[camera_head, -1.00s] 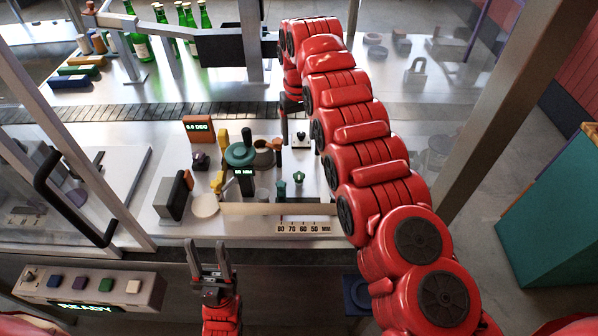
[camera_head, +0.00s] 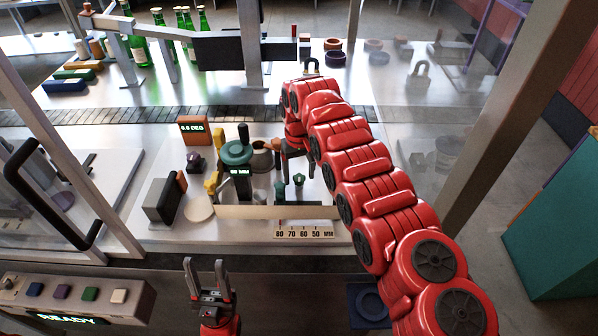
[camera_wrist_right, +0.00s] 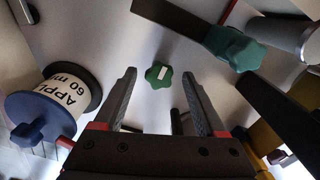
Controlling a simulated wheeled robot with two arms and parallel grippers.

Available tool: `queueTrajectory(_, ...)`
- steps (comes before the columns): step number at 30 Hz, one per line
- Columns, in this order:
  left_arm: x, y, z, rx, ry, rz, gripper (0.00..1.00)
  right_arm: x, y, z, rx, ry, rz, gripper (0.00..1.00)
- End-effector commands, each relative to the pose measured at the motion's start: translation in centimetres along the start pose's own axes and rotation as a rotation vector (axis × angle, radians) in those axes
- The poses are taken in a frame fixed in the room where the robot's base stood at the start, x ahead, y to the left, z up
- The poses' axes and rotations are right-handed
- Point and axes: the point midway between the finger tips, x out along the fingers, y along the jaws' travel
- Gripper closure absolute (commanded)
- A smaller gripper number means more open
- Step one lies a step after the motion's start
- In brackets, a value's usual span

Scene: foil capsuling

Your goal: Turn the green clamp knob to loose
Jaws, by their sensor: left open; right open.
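A small lobed green knob (camera_wrist_right: 158,73) with a white mark on top shows between and beyond my right fingertips in the right wrist view. It also shows in the head view (camera_head: 299,180), on the machine bed. My right gripper (camera_wrist_right: 158,100) is open over it, with a finger to either side and no visible contact; the head view shows it (camera_head: 298,173) pointing down there. Which knob is the clamp's I cannot tell. My left gripper (camera_head: 204,268) is open and empty in front of the bench.
A green handwheel (camera_head: 236,153) on a post stands left of my right gripper, near a yellow part (camera_head: 211,184). A blue-flanged spool (camera_wrist_right: 55,102) is close at left in the wrist view. A scale (camera_head: 304,230) lies at the bench front.

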Motion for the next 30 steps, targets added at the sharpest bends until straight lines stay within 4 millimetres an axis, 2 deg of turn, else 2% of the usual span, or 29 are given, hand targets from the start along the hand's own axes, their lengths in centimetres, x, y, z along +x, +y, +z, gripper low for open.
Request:
queueTrajectory(5, 0.0, 0.0, 0.0, 0.000, 0.000, 0.000, 0.50, 0.0, 0.0, 0.0, 0.000, 0.001, 0.000, 0.27)
queueTrajectory(17, 0.0, 0.0, 0.0, 0.000, 0.000, 0.000, 0.50, 0.0, 0.0, 0.0, 0.000, 0.002, 0.001, 0.99)
queueTrajectory(25, -0.3, 0.0, 0.1, 0.000, 0.000, 0.000, 0.50, 0.0, 0.1, -0.1, -0.011, 0.003, 0.001, 1.00)
queueTrajectory(30, -1.3, 0.1, 0.2, 0.000, 0.000, 0.000, 0.50, 0.2, 0.1, -0.1, -0.062, 0.005, 0.001, 1.00)
